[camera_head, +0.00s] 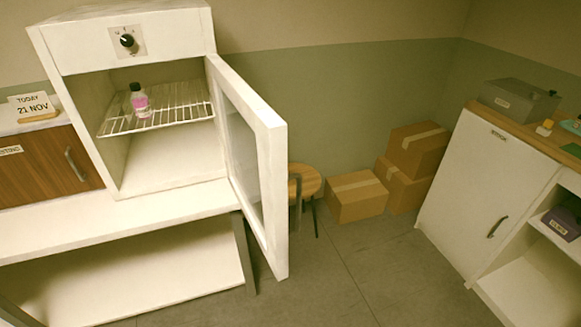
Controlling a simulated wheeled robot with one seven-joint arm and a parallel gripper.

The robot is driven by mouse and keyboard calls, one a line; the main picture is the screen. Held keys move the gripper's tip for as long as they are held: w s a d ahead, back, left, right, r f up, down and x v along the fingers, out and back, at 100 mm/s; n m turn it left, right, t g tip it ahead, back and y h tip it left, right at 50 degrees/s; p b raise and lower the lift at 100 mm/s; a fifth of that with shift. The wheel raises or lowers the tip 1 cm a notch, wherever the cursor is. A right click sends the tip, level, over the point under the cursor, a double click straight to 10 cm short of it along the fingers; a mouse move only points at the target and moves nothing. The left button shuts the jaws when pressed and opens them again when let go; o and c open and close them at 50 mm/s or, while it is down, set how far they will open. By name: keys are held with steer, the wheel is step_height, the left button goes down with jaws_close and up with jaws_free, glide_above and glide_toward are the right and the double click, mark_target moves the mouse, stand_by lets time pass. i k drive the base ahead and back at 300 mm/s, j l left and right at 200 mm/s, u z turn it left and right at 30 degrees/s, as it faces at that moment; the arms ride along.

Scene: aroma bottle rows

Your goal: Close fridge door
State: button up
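The white fridge (128,45) stands on a white table at the left, with a black dial on its top panel. Its door (272,170) is hinged at the right side and stands wide open, swung out toward me. The door has a glass pane (242,160) in a white frame. Inside, a small bottle (140,101) with a black cap and pink label stands upright on the wire shelf (180,108). The bottle is well inside the compartment. My gripper is not in view.
The white table (110,222) extends below the fridge. A wooden cabinet (45,165) with a calendar block (32,106) stands left. A round stool (306,180) and cardboard boxes (356,197) are behind the door. A white cabinet (487,185) is at the right; the middle floor is clear.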

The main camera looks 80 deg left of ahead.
mark_target(242, 158)
steer(key=i+u, duration=0.4)
steer(key=i+l+u, duration=0.15)
steer(key=i+u, duration=0.4)
steer(key=u, duration=0.3)
steer(key=i+u, duration=0.25)
steer(key=u, duration=0.25)
steer(key=i+l+u, duration=0.1)
steer(key=u, duration=0.4)
steer(key=i+l+u, duration=0.2)
steer(key=u, duration=0.3)
steer(key=i+l+u, duration=0.15)
steer(key=u, duration=0.3)
steer(key=i+l+u, duration=0.25)
steer(key=u, duration=0.25)
steer(key=i+l+u, duration=0.2)
steer(key=u, duration=0.25)
steer(key=l+u, duration=0.45)
steer(key=i+l+u, duration=0.2)
steer(key=l+u, duration=0.2)
steer(key=l, duration=0.2)
steer(key=k+u, duration=0.25)
steer(key=k, duration=0.35)
